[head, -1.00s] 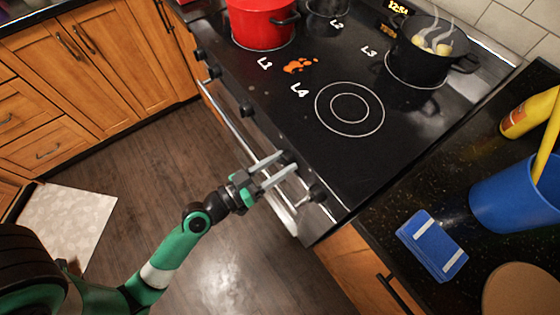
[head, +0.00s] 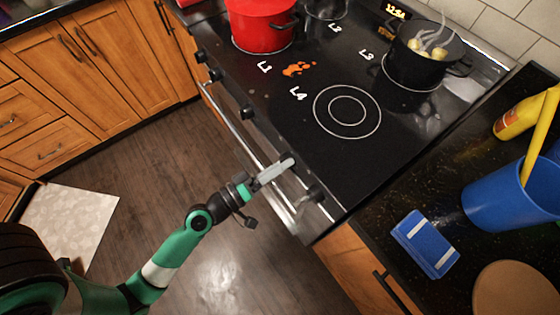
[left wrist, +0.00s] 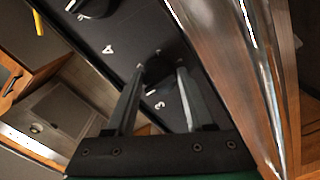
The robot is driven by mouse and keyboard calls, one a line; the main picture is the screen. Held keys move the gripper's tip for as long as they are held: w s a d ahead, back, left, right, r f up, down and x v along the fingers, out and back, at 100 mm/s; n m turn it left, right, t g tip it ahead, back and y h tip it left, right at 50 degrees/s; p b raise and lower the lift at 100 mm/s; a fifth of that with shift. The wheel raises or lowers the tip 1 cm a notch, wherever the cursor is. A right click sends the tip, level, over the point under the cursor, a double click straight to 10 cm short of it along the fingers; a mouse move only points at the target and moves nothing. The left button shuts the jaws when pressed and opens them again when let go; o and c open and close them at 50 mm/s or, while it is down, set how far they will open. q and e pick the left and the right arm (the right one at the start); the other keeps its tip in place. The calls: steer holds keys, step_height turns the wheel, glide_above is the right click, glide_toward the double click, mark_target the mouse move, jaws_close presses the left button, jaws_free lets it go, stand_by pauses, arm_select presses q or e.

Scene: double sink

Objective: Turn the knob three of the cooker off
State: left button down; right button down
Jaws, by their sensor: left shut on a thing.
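The cooker (head: 345,160) has a row of black knobs along its front edge. My left gripper (head: 286,165) is at the knob second from the right end. Its fingers overlap in the head view and largely cover that knob. In the left wrist view the two fingers (left wrist: 160,85) stand on either side of a dark knob (left wrist: 157,65), with white digits 3 and 4 close by. The gripper is shut on this knob. The black pot (head: 425,72) stands on the burner by label L3, with steam and yellowish pieces in it. My right gripper is not in view.
A neighbouring knob (head: 316,193) sits close to the right of the gripper. A blue container (head: 500,195), a yellow bottle (head: 517,118) and a blue sponge-like block (head: 425,243) are on the right counter.

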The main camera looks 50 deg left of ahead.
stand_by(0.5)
arm_select(q)
steer(key=shift+c, duration=1.4)
jaws_free()
steer(key=s+b, duration=0.4)
steer(key=s, duration=0.7)
steer(key=shift+s+a, duration=0.25)
steer(key=shift+s, duration=0.1)
